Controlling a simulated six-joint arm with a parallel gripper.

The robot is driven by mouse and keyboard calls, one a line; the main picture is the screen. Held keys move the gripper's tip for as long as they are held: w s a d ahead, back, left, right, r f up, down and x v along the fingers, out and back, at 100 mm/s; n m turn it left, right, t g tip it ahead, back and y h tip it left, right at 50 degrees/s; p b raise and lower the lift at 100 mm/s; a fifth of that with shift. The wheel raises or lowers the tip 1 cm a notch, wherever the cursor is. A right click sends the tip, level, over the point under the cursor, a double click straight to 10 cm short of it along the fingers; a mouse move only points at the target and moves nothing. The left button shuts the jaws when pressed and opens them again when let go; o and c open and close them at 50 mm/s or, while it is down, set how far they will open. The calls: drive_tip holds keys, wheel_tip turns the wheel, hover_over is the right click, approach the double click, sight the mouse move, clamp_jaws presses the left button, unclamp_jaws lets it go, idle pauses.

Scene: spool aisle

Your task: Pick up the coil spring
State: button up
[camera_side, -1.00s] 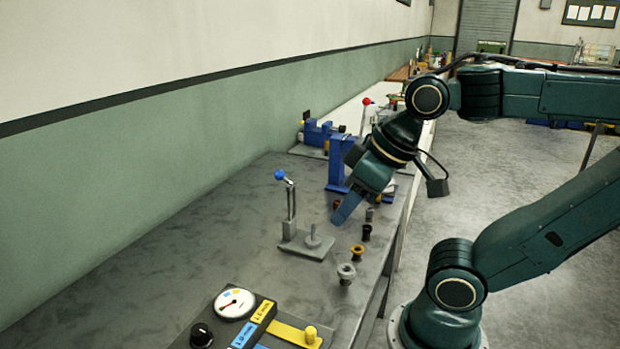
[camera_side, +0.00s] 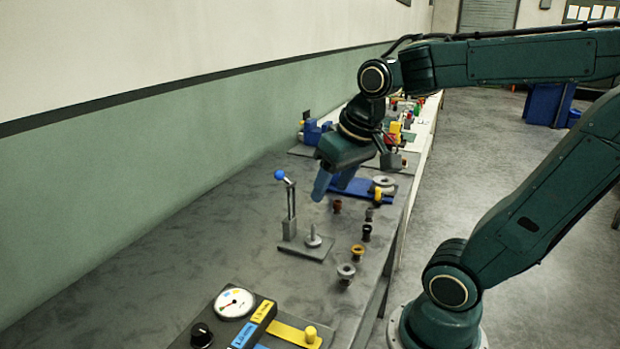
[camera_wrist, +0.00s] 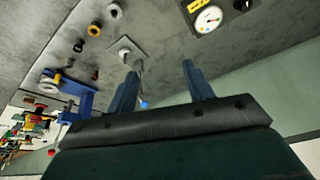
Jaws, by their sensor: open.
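My gripper (camera_side: 333,188) is open and empty, pointing down above the bench beyond the lever fixture. In the wrist view its two blue fingers (camera_wrist: 160,70) stand apart with nothing between them. I cannot pick out the coil spring for certain. A small grey piece (camera_side: 369,214) in the row of small parts at the bench's right side is too small to make out. Near it are a dark red spool (camera_side: 337,206), a black spool (camera_side: 367,232), an orange-yellow spool (camera_side: 357,252) and a grey spool (camera_side: 346,271). My gripper is apart from all of them.
A lever fixture with a blue knob (camera_side: 280,175) stands mid-bench on a grey plate (camera_side: 312,251). A blue fixture (camera_side: 360,188) lies behind the small parts, partly hidden by my gripper. A gauge box (camera_side: 234,303) is in front. The bench's left side is clear.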

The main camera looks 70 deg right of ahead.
drive_tip(key=w+d+f+m+g, duration=0.2)
drive_tip(key=w+d+m, duration=0.15)
drive_tip(key=d, duration=0.45)
drive_tip(key=m+g+y, duration=0.1)
drive_tip(key=m+g, duration=0.1)
drive_tip(key=m, duration=0.8)
hover_over(367, 232)
drive_tip(key=d, duration=0.1)
drive_tip(key=shift+w+f, duration=0.1)
drive_tip(key=shift+f, duration=9.4)
drive_tip(key=shift+d+f, duration=0.1)
drive_tip(key=shift+d+f, duration=0.1)
drive_tip(key=shift+f, duration=2.4)
drive_tip(key=c, duration=1.1)
